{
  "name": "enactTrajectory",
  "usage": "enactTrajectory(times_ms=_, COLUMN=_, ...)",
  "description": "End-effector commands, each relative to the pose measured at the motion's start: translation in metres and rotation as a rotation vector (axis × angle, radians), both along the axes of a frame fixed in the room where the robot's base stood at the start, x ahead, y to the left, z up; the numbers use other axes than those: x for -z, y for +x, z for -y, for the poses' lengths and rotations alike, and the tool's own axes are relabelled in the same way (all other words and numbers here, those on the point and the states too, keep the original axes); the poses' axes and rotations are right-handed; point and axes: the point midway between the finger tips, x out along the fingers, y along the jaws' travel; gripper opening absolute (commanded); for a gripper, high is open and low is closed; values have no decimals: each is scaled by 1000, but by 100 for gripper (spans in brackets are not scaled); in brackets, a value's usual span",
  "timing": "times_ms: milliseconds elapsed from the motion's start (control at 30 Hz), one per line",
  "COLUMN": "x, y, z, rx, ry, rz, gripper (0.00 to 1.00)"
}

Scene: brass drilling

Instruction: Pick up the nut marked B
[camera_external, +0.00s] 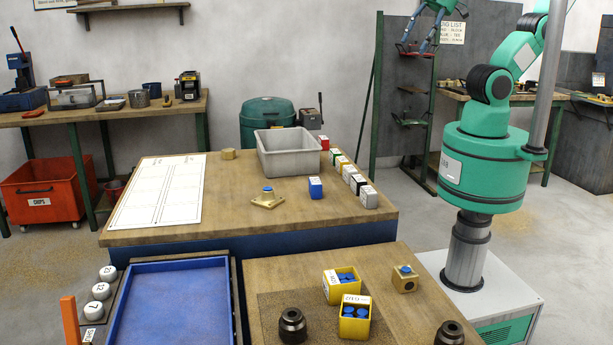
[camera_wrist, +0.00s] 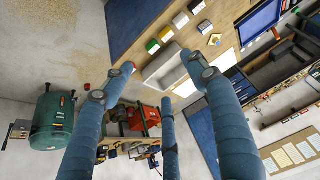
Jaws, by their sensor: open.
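A small brass piece like a hex nut (camera_external: 228,154) lies on the far table, between the white printed sheet and the grey bin. A diamond-shaped brass piece with a blue top (camera_external: 267,199) lies nearer on the same table. A brass block with a blue top (camera_external: 404,280) is on the near bench. I cannot read a letter B on any of them. My gripper (camera_external: 427,38) is high at the top right, well away from these pieces. Its blue fingers (camera_wrist: 158,76) are spread open and empty in the wrist view.
A grey bin (camera_external: 290,154) and several small coloured boxes stand on the far table. The white sheet (camera_external: 158,192) covers its left side. Yellow boxes with blue parts (camera_external: 355,316), dark round fittings and an empty blue tray (camera_external: 180,308) are in front.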

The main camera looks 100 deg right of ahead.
Motion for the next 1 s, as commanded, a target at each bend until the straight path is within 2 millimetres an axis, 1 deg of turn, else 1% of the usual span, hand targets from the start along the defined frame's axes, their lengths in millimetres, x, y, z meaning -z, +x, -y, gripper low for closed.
enactTrajectory(times_ms=267, x=-3, y=4, z=0, rx=15, ry=9, rz=-1, gripper=58)
enactTrajectory(times_ms=367, x=-7, y=12, z=0, rx=46, ry=29, rz=-5, gripper=58)
enactTrajectory(times_ms=467, x=-14, y=26, z=0, rx=96, ry=60, rz=-9, gripper=58)
enactTrajectory(times_ms=567, x=-22, y=44, z=0, rx=165, ry=102, rz=-15, gripper=58)
enactTrajectory(times_ms=667, x=-31, y=68, z=2, rx=252, ry=156, rz=-22, gripper=58)
enactTrajectory(times_ms=800, x=-41, y=103, z=4, rx=383, ry=231, rz=-32, gripper=58)
enactTrajectory(times_ms=1000, x=-49, y=154, z=10, rx=573, ry=340, rz=-46, gripper=58)
